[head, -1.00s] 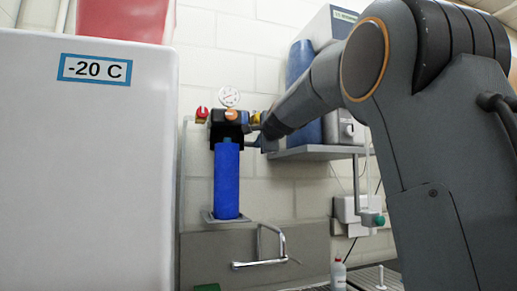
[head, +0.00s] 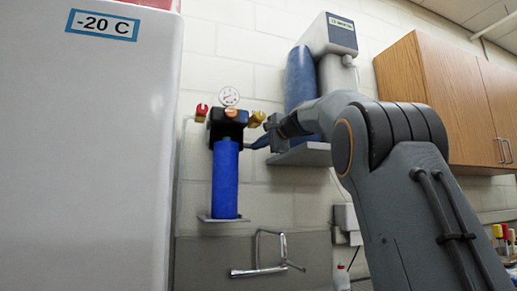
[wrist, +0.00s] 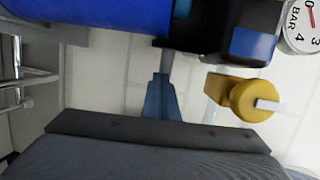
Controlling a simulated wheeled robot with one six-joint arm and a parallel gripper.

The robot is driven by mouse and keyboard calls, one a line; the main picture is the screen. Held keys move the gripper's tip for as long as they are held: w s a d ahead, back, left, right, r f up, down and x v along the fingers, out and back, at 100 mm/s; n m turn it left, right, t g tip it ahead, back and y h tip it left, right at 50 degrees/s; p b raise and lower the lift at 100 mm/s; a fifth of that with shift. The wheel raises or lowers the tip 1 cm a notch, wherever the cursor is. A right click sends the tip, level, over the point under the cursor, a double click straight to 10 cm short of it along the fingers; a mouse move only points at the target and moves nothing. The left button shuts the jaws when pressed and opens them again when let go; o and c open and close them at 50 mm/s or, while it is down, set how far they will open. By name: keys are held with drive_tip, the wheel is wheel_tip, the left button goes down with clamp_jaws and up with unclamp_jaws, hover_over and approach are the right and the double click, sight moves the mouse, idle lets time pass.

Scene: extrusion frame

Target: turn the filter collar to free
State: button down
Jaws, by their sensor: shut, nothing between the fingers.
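The filter is a blue upright cylinder (head: 225,180) under a black head (head: 228,126) on the wall. In the wrist view the cylinder (wrist: 90,12) lies sideways at the upper left, with the black head (wrist: 215,25) to its right. A narrow teal band (wrist: 182,8) shows where they meet; whether it is the collar I cannot tell. My gripper (head: 252,145) has blue fingers, just right of the joint between head and cylinder. In the wrist view the shut gripper (wrist: 166,68) points up at that joint, with nothing in it. Contact cannot be made out.
A yellow knob (wrist: 252,98) is close to the right of my fingers. An orange knob (head: 231,113), a red knob (head: 201,110) and a pressure gauge (head: 229,96) are on or above the head. A white freezer (head: 80,160) stands left. A bent metal handle (head: 258,271) is below.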

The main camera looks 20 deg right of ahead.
drive_tip(key=shift+w+r+y+p, duration=0.1)
drive_tip(key=shift+w+y+p, duration=0.2)
drive_tip(key=shift+w+p, duration=0.35)
drive_tip(key=d+f+b+v, duration=0.1)
drive_tip(key=b+v, duration=0.4)
drive_tip(key=v, duration=0.8)
drive_tip(key=shift+s+d, duration=0.2)
